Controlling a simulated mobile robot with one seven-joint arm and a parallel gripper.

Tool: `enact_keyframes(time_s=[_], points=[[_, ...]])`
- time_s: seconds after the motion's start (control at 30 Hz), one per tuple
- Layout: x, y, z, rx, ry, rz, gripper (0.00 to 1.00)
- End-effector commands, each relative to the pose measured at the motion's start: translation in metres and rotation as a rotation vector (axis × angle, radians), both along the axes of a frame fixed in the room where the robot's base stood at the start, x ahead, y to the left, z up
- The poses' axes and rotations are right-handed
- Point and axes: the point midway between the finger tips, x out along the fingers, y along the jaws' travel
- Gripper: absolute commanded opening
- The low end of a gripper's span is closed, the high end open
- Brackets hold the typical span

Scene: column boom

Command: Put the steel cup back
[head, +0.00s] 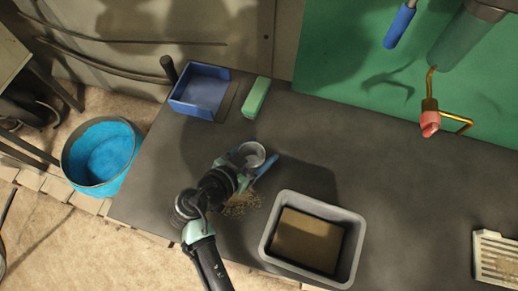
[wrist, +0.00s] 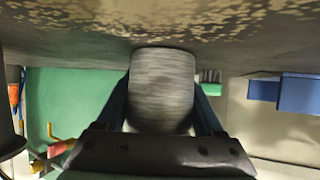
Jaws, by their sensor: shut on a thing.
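The steel cup (head: 251,155) is a small grey metal cup over the dark worktop, left of the grey tub; its round open end shows in the head view. My gripper (head: 254,163) is shut on it, with a blue finger showing at the cup's right side. In the wrist view, which shows the worktop at the top, the brushed cup (wrist: 161,90) sits between the two fingers of my gripper (wrist: 162,103). I cannot tell whether the cup touches the worktop.
Tan crumbs (head: 240,203) lie beside my gripper. A grey tub (head: 355,245) with brown contents stands to the right. The worktop's middle right is clear.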

Motion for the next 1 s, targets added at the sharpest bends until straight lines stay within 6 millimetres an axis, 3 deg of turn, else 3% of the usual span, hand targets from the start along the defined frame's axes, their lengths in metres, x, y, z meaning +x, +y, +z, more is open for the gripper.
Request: enact_keyframes(time_s=[0.3,0.33,0.5,0.9,1.0], points=[[0.0,0.0,-0.004,0.001,-0.002,-0.001,0.02],[0.0,0.0,-0.003,0.0,-0.001,0.0,0.71],[0.0,0.0,-0.002,0.001,-0.001,0.0,0.99],[0.0,0.001,0.004,0.0,-0.001,0.001,0.99],[-0.011,0.011,0.009,0.001,-0.003,0.003,0.99]])
